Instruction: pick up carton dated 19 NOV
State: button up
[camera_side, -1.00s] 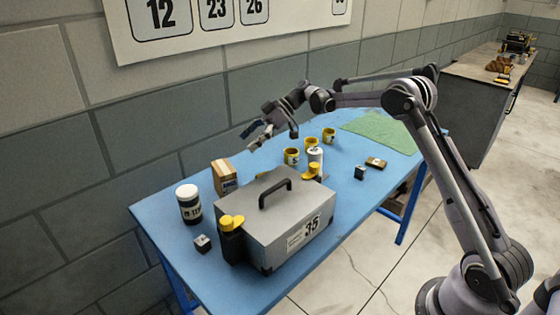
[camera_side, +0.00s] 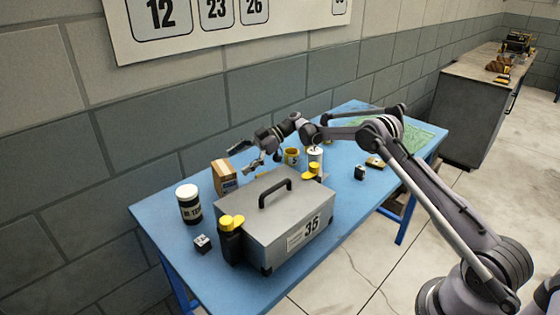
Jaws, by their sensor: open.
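A small brown carton (camera_side: 224,177) stands upright on the blue table, behind the grey case and near the wall side. A label shows on its front, but the print is too small to read, so I cannot tell its date. My gripper (camera_side: 244,158) is open and empty. In the picture it is just to the right of the carton and a little above it, with its fingers pointing left and down. I see no contact between them.
A large grey case (camera_side: 282,222) marked 35 fills the table's front middle. A dark jar with a white lid (camera_side: 189,205) stands left of the carton. A small dark block (camera_side: 202,243) sits front left.

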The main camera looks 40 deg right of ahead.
aim_at(216, 176)
jog(key=shift+x, duration=2.6)
jog(key=shift+w, duration=0.15)
jog(key=c, duration=1.3)
